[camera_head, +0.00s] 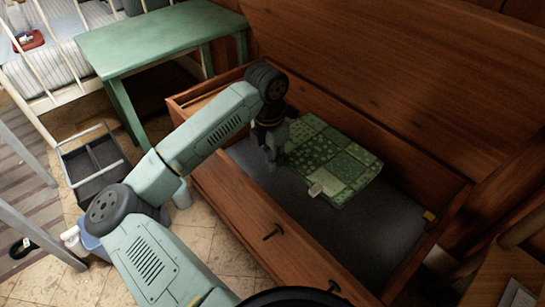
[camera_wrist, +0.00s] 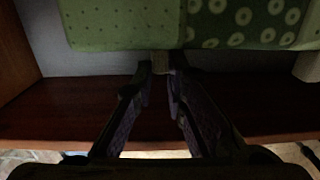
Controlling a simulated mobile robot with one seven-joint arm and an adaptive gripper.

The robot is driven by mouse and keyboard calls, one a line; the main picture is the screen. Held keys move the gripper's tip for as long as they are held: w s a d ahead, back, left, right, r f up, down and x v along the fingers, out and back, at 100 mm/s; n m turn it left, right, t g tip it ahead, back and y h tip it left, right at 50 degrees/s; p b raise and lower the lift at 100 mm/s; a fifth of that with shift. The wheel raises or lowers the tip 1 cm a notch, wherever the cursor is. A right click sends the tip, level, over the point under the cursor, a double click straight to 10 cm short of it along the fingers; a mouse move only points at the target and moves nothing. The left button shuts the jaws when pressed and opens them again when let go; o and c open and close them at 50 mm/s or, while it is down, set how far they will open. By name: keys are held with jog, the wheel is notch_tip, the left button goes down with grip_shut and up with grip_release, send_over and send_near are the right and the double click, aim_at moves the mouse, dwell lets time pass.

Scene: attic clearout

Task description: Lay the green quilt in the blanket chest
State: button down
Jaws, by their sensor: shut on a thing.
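The green patchwork quilt (camera_head: 335,158), folded flat, is inside the open wooden blanket chest (camera_head: 253,218), over its dark grey floor. I cannot tell whether it rests on that floor or hangs just above it. My gripper (camera_head: 272,150) reaches down into the chest at the quilt's left end. In the wrist view the fingertips (camera_wrist: 161,72) are closed on a small beige tab at the edge of the quilt (camera_wrist: 130,25). A second beige tab (camera_wrist: 307,66) shows free at the right. My arm hides part of the chest's left end.
The raised chest lid (camera_head: 400,75) stands behind. A green table (camera_head: 150,38) is at the back left, near a white-railed bed (camera_head: 45,70). A black crate (camera_head: 95,170) and a blue container (camera_head: 88,241) stand on the floor at left.

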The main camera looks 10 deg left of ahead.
jog(key=shift+f+b, duration=6)
jog(key=shift+f, duration=1.2)
jog(key=c, duration=1.5)
grip_release()
jog(key=shift+c, duration=0.2)
jog(key=shift+r, duration=0.1)
notch_tip(320, 180, up, 12)
jog(key=shift+s+a, duration=0.15)
jog(key=shift+a, duration=0.15)
